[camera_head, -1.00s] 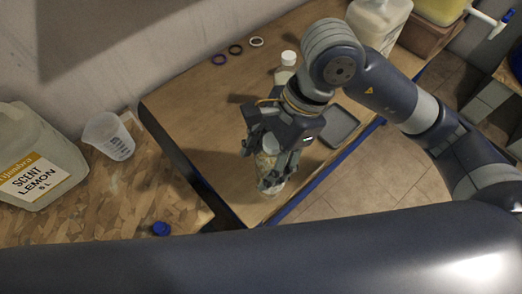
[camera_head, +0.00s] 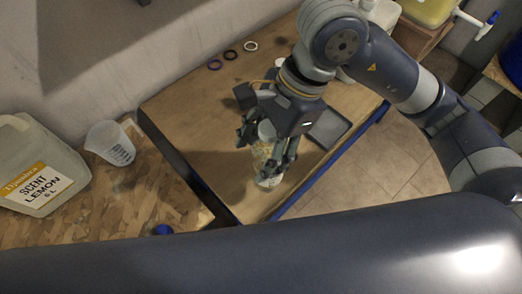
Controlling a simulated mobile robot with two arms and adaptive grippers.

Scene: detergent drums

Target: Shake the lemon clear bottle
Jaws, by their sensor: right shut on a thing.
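A small clear bottle (camera_head: 264,152) with a pale, patterned look is between the fingers of my right gripper (camera_head: 267,147), over the front part of the wooden table. My right gripper is shut on it, and the fingers hide part of its sides. The bottle is slightly tilted; I cannot tell whether its base touches the table. Its label is too small to read. My left gripper does not show.
A large jug labelled scent lemon (camera_head: 38,170), a measuring cup (camera_head: 110,143) and a blue cap (camera_head: 163,230) are on the left worktop. Several rings (camera_head: 231,54) lie at the table's back. A grey tray (camera_head: 329,126) is right of my gripper.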

